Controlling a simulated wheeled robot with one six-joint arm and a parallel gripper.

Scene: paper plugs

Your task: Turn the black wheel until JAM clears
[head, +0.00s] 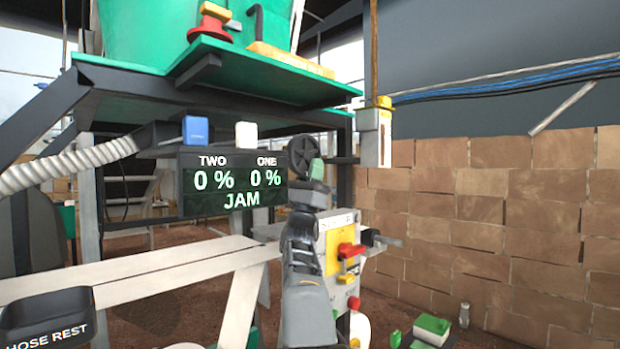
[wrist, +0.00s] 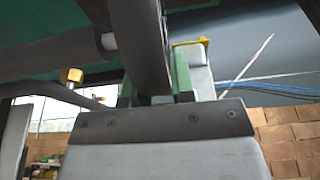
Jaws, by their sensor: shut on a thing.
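The black wheel (head: 303,150) is upright beside the display's right edge in the head view. My gripper (head: 316,169) reaches up from below to the wheel's lower right rim. In the wrist view the wheel's dark rim (wrist: 146,45) comes down between the green fingers of my gripper (wrist: 155,88), which is shut on it. The black display (head: 232,182) reads TWO 0 %, ONE 0 % and JAM in lit letters. The part of the rim inside the fingers is mostly hidden.
A pale beam (head: 130,272) crosses the lower left, by a black hose rest (head: 48,315). A green platform (head: 220,85) hangs above. A brick wall (head: 500,215) closes the right side.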

